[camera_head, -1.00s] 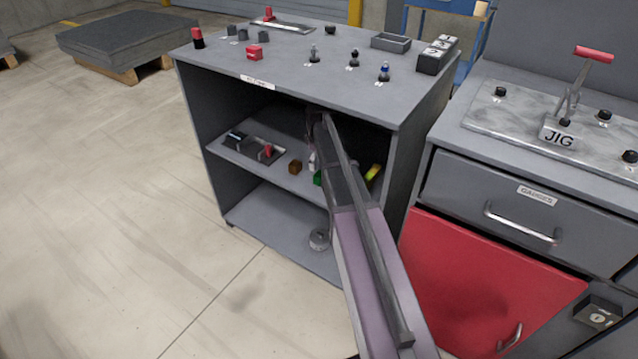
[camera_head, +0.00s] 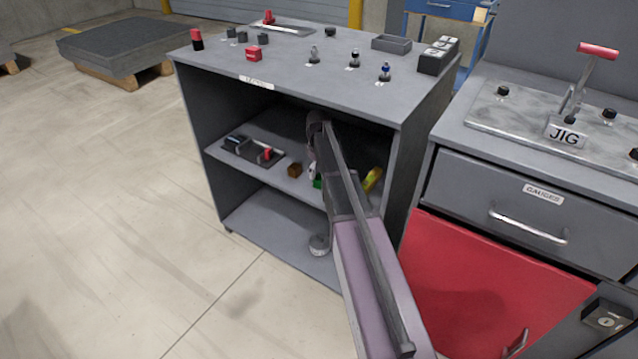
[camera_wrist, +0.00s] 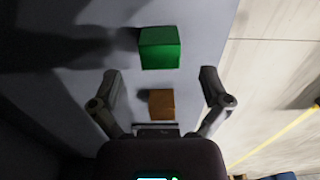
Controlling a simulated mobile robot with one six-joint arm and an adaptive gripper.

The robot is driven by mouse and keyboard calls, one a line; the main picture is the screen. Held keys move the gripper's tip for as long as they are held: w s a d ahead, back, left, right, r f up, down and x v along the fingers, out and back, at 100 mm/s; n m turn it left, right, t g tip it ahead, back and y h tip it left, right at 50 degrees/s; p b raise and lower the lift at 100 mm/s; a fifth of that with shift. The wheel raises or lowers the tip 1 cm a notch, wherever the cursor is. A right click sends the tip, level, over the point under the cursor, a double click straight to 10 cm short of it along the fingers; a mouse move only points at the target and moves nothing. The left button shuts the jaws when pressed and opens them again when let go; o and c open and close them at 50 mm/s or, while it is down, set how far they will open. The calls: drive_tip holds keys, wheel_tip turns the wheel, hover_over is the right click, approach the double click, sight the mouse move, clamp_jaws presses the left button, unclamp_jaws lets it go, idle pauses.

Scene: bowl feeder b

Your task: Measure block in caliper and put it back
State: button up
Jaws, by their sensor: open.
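A green block (camera_wrist: 160,47) and an orange-brown block (camera_wrist: 161,103) stand apart on the cabinet's middle shelf. In the head view the brown block (camera_head: 295,170) is clear, while the green block (camera_head: 318,182) is mostly hidden by my arm. My gripper (camera_wrist: 159,78) is open and empty above the shelf. In the wrist view the brown block shows between the fingers, and the green one lies beyond the fingertips. A dark device with a red part, seemingly the caliper (camera_head: 253,151), lies on the shelf left of the brown block. Contact with the blocks is not visible.
The cabinet top (camera_head: 290,72) lies close above my arm. A yellow object (camera_head: 372,179) lies on the shelf right of my arm. A round metal piece (camera_head: 318,245) sits on the lower shelf. A red door (camera_head: 470,285) is at the right.

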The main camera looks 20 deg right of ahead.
sight(319, 177)
drive_tip(key=shift+s+f+b, duration=0.1)
drive_tip(key=shift+f+b, duration=1.9)
drive_tip(key=shift+f, duration=0.25)
drive_tip(key=c, duration=1.3)
drive_tip(key=shift+r, duration=0.2)
wheel_tip(319, 177, up, 4)
drive_tip(key=p, duration=0.4)
drive_tip(key=shift+f, duration=0.2)
drive_tip(key=s+a, duration=0.1)
drive_tip(key=s, duration=0.9)
drive_tip(key=s+a+r+p, duration=0.1)
drive_tip(key=s, duration=0.4)
drive_tip(key=shift+s+a, duration=0.35)
drive_tip(key=shift+s, duration=0.05)
